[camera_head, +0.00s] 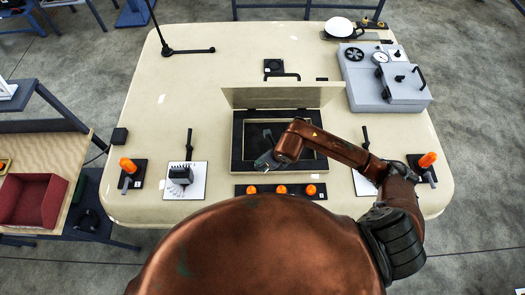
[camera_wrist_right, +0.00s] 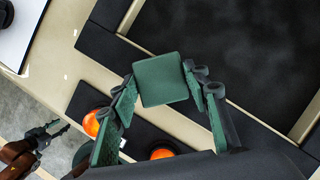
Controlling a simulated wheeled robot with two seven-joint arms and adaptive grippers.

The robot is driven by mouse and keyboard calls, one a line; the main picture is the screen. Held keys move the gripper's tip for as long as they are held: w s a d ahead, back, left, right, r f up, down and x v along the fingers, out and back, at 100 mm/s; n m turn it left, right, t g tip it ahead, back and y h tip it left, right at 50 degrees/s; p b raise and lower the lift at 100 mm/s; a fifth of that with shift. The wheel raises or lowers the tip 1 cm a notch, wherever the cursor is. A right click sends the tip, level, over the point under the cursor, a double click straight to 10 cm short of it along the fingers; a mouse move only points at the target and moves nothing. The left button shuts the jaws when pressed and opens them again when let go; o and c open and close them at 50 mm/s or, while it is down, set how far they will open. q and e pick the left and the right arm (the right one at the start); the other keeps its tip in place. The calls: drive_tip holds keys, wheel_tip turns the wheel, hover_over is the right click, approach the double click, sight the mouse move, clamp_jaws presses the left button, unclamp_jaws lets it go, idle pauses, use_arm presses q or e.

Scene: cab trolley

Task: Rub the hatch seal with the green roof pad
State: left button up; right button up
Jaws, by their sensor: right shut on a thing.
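My right gripper (camera_wrist_right: 162,92) is shut on the green roof pad (camera_wrist_right: 162,79), a small square block between its fingertips. In the head view the right gripper (camera_head: 264,160) reaches over the hatch from the right. The hatch seal (camera_wrist_right: 105,45) is a black band around the opening; it also shows in the head view (camera_head: 237,145). The pad is over the near left part of the band; I cannot tell whether it touches. My left gripper (camera_wrist_right: 55,132) appears at the lower left of the wrist view, away from the hatch, with its fingers apart and empty.
The raised hatch lid (camera_head: 285,97) stands behind the opening. A dark strip with orange lamps (camera_head: 281,189) lies in front. Levers on white plates (camera_head: 185,180) stand to each side. A grey box (camera_head: 382,80) is at the back right.

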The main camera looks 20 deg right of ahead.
drive_tip(key=shift+a+r, duration=0.15)
drive_tip(key=shift+a, duration=0.15)
drive_tip(key=shift+r+p, duration=1.85)
drive_tip(key=shift+r, duration=2)
drive_tip(key=shift+d, duration=0.1)
